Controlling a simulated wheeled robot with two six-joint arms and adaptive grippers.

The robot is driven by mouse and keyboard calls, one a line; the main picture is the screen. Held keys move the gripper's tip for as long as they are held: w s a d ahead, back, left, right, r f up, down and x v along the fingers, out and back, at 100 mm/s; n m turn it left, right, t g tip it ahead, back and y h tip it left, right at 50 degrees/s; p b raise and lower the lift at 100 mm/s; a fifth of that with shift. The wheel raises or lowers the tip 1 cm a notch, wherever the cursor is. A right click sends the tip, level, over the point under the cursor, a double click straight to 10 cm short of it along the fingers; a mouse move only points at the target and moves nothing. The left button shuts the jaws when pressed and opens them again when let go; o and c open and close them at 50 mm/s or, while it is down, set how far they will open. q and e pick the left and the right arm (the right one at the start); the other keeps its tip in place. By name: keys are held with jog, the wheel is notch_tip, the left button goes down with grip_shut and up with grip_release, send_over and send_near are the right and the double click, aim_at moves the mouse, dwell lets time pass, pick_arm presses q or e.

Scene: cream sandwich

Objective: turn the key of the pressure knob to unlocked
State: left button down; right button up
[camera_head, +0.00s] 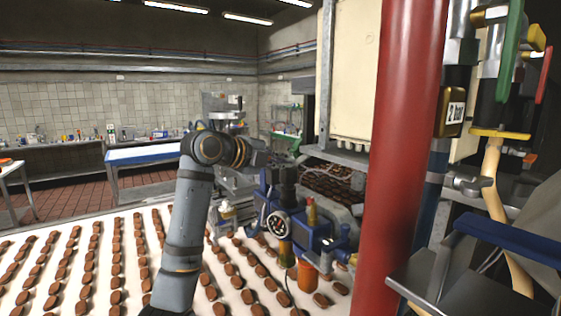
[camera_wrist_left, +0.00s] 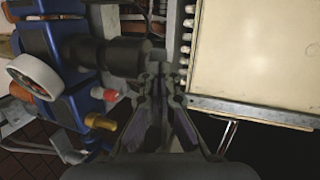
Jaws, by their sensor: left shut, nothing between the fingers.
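A blue pressure unit (camera_head: 300,229) stands above the conveyor, in the middle of the camera_head view. A black knob (camera_head: 285,174) stands on top of it, and it also shows in the left wrist view (camera_wrist_left: 110,54). I cannot make out the key on it or which way it points. My left gripper (camera_head: 288,158) is shut and empty, right at the knob. In the left wrist view the fingertips (camera_wrist_left: 158,72) are at the knob's right end; I cannot tell whether they touch it. My right gripper is not in view.
A round white gauge (camera_head: 277,224) is on the unit's front. A thick red pipe (camera_head: 403,150) stands close to its right. A cream cabinet (camera_head: 352,70) is behind. The white conveyor (camera_head: 70,215) carries rows of brown biscuits.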

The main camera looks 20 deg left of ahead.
pick_arm(q)
jog(key=n+y, duration=0.1)
jog(key=d+n+t+y, duration=0.1)
jog(key=y, duration=0.1)
jog(key=d+n+y+p, duration=0.1)
jog(key=n, duration=0.1)
jog(key=shift+t+y, duration=0.3)
jog(key=shift+y, duration=0.1)
jog(key=shift+w+d, duration=0.1)
jog(key=shift+d, duration=0.1)
dwell(0.3)
jog(key=shift+f, duration=0.1)
